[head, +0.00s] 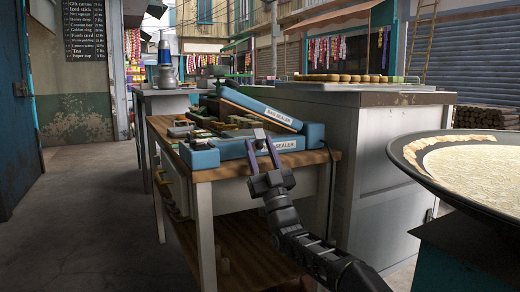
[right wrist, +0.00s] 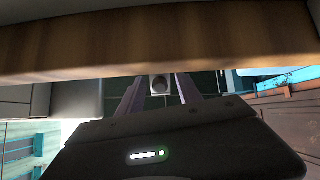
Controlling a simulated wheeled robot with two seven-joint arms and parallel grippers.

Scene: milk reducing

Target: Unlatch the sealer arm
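The blue and grey bag sealer (head: 205,158) sits on the wooden table. A long blue-edged bar (head: 258,108) with a BAG SEALER label slants above it, its left end higher than its right. I cannot tell whether this bar is the sealer's arm or a second sealer. My right gripper (head: 262,140) is in front of the sealer's front face, with its purple fingers pointing up and apart. In the right wrist view the open fingers (right wrist: 159,95) show below a wooden edge (right wrist: 160,40). Contact with the sealer cannot be told. No latch is clearly visible. My left gripper is out of view.
The wooden table (head: 230,172) has a lower shelf, and several small items lie behind the sealer. A large pan (head: 470,165) stands at the right. A white counter (head: 375,150) with round breads on top is behind the table. Open floor lies at the left.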

